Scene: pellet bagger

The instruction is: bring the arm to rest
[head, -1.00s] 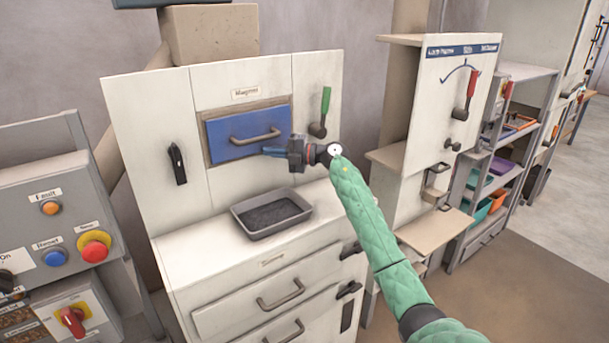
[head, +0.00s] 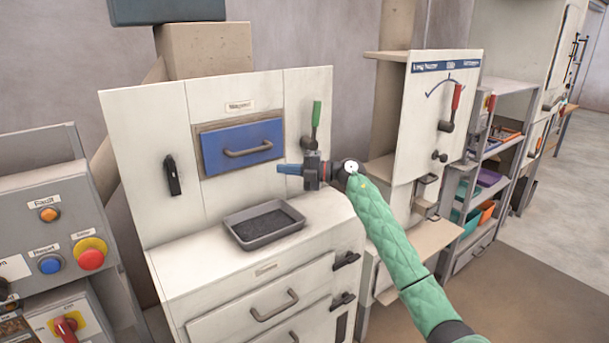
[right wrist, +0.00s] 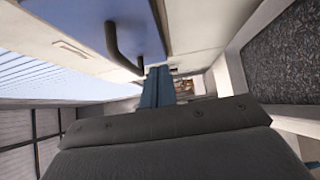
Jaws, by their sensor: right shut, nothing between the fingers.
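My right gripper (head: 290,170) is shut and empty, with its blue fingers together. It points left in the head view, in front of the white cabinet and to the lower right of the blue drawer front (head: 240,146). My right arm, in a green quilted sleeve, comes in from the lower right. The right wrist view shows the shut fingers (right wrist: 158,87), with the blue drawer front (right wrist: 80,18) and its dark handle (right wrist: 125,50) close above. My left gripper is not in view.
A grey tray of dark pellets (head: 264,224) stands on the cabinet ledge below the gripper. A green-handled lever (head: 316,120) is just above the gripper. A panel with a red lever (head: 456,97) stands to the right. A control box with buttons (head: 40,215) is at the left.

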